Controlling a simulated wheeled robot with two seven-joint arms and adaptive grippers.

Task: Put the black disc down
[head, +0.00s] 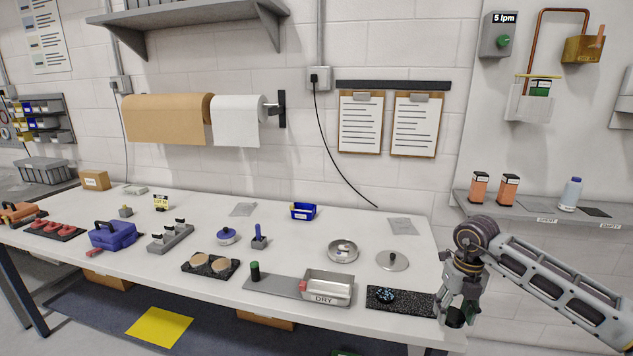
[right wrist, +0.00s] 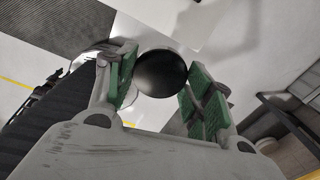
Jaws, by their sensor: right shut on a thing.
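The black disc (right wrist: 160,73) shows in the right wrist view as a dark, glossy round piece between the green finger pads. My right gripper (right wrist: 160,88) is shut on it. In the head view my right gripper (head: 462,314) hangs at the right front end of the white table, just right of a black speckled mat (head: 415,301). In that view the fingers make the disc hard to make out. My left gripper is not in view.
A small dark piece with pale blue specks (head: 385,296) sits on the black mat. Left of it is a metal tray marked DRY (head: 327,300). Behind are a grey lid (head: 392,261) and a round metal dish (head: 343,251). Bare tabletop shows around these.

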